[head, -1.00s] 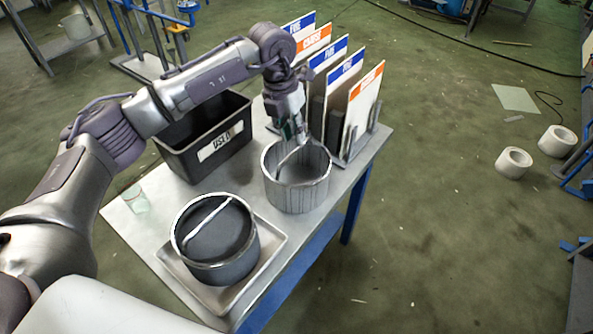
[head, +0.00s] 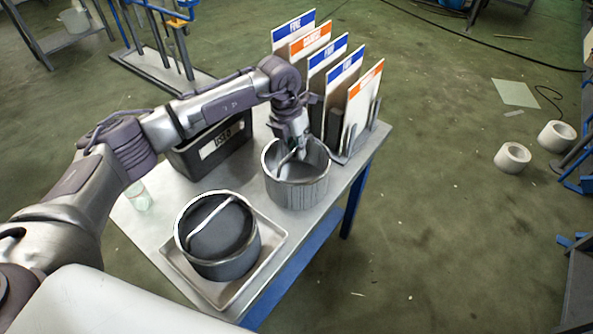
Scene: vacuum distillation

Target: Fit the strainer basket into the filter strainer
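A round, grey, open-topped vessel with ribbed walls, apparently the strainer basket (head: 297,192), stands on the table below my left gripper. A thin pale handle bar (head: 284,160) slants across its mouth. My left gripper (head: 302,154) points down into the mouth, its fingertips close to the bar. The fingers are too small and overlapped to tell whether they are shut on the bar. A second round metal vessel, apparently the filter strainer (head: 224,268), stands nearer, in a shallow tray (head: 273,246). Its inside is dark and a pale bar crosses its top. My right gripper is out of view.
A black bin marked USED (head: 212,158) stands behind, under my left arm. Upright panels labelled in blue and orange (head: 361,95) stand in a rack close behind the ribbed vessel. A small clear jar (head: 138,197) stands at the table's left. The table's (head: 335,200) right edge is near.

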